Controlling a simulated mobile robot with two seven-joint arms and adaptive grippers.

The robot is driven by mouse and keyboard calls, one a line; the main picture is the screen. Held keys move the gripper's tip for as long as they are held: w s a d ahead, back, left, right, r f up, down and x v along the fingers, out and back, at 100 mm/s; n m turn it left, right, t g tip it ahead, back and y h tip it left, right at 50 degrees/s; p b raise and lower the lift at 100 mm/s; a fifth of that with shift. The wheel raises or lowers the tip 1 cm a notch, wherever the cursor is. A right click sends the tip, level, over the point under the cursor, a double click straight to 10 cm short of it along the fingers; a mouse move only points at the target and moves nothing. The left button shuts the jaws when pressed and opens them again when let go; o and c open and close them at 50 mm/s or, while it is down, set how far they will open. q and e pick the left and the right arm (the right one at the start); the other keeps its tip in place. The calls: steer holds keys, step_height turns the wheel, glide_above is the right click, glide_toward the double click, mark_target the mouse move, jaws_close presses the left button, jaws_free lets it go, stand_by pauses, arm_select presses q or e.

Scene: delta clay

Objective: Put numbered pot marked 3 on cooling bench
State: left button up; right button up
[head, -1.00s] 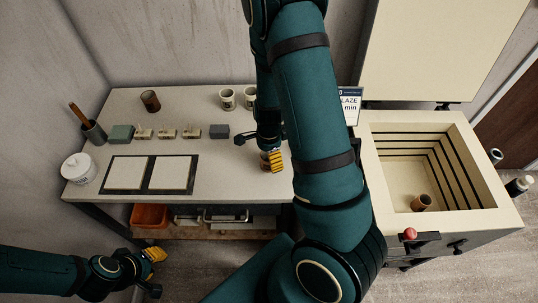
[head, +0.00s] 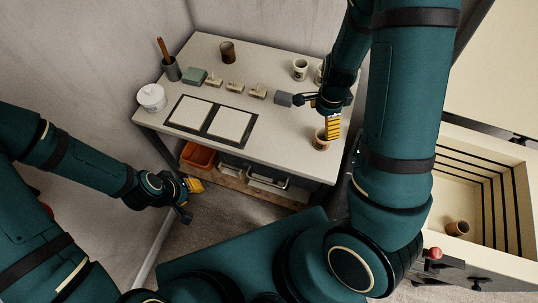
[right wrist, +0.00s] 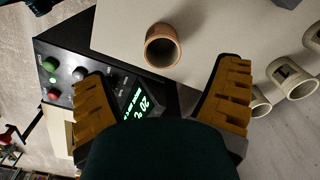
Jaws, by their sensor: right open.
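A brown clay pot (head: 321,141) stands near the front right corner of the work table (head: 275,138), which I take for the cooling bench. It also shows in the right wrist view (right wrist: 162,46), upright with its mouth towards the camera; I see no number on it. My right gripper (head: 331,125) is open just above and beside this pot, with the pot beyond its spread fingertips (right wrist: 162,73). Another brown pot (head: 457,228) sits inside the open kiln (head: 510,262). My left gripper (head: 190,199) is open and empty, low in front of the table.
Pale pots (head: 300,69) stand at the table's back right; one in the wrist view (right wrist: 286,78) is marked 1. The kiln's control panel (right wrist: 75,75) is close.

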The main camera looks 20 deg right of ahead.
steer(key=a+f+n, duration=0.2)
steer(key=a+n, duration=0.1)
steer(key=s+a+f+n+y, duration=0.1)
steer(key=a+f+n, duration=0.2)
steer(key=a, duration=0.1)
steer(key=a+f+n, duration=0.2)
steer(key=a+n, duration=0.1)
steer(key=shift+s+a+f+n+t, duration=0.3)
steer(key=shift+s+a+f, duration=0.05)
steer(key=shift+f, duration=0.05)
steer(key=s+a+f+n+t+y, duration=0.1)
steer(key=a+n+y, duration=0.1)
steer(key=a+n, duration=0.5)
steer(key=a, duration=0.3)
steer(key=shift+s+a+f+y, duration=0.2)
steer(key=shift+s+a+y, duration=0.05)
steer(key=shift+s+y, duration=0.15)
